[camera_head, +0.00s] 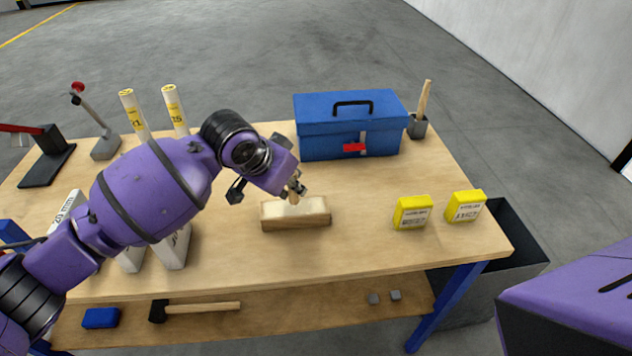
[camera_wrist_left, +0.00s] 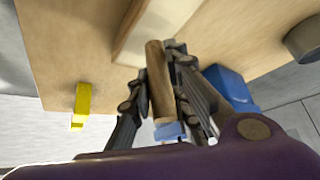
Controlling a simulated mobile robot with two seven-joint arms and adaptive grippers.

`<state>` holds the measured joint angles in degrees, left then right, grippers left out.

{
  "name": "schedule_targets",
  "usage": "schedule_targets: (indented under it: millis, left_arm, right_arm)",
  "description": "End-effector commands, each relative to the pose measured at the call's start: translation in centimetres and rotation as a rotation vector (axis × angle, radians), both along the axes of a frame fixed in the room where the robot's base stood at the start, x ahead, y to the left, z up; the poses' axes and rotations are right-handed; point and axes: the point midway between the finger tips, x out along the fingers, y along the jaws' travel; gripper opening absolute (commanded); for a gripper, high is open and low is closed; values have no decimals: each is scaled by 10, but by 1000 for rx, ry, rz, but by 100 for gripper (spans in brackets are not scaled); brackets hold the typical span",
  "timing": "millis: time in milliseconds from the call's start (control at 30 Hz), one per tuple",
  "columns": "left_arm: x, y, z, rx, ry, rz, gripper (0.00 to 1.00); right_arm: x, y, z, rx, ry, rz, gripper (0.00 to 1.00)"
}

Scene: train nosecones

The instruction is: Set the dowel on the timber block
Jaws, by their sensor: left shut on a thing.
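The timber block (camera_head: 308,221), a pale wooden bar, lies on the workbench near its middle. It also shows at the top of the left wrist view (camera_wrist_left: 132,41). My left gripper (camera_head: 296,188) is above the block, shut on the wooden dowel (camera_head: 293,198). In the left wrist view the dowel (camera_wrist_left: 158,75) lies between the two dark fingers, its far end overlapping the block's edge. In the head view its lower end appears at the block's top; I cannot tell whether they touch. My right gripper is out of view; only part of that arm shows at lower right.
A blue toolbox (camera_head: 348,137) stands behind the block. Two yellow boxes (camera_head: 412,213) (camera_head: 466,206) are to its right. White cartons (camera_head: 173,248) and labelled tubes (camera_head: 175,108) stand left, near my left arm. The bench is clear between block and yellow boxes.

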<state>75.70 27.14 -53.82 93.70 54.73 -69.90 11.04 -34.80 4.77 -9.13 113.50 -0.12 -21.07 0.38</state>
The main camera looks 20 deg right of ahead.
Motion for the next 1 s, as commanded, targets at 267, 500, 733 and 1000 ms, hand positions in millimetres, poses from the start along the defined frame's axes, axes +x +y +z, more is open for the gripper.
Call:
schedule_targets:
  millis: [267,500,733,1000]
  left_arm:
    - [0,0,-15,-1,-1,-1,0]
    - [0,0,-19,-1,0,0,0]
    - [0,0,-19,-1,0,0,36]
    - [0,0,-17,-1,-2,0,36]
  right_arm:
    - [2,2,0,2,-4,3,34]
    - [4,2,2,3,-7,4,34]
    - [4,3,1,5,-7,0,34]
    - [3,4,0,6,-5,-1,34]
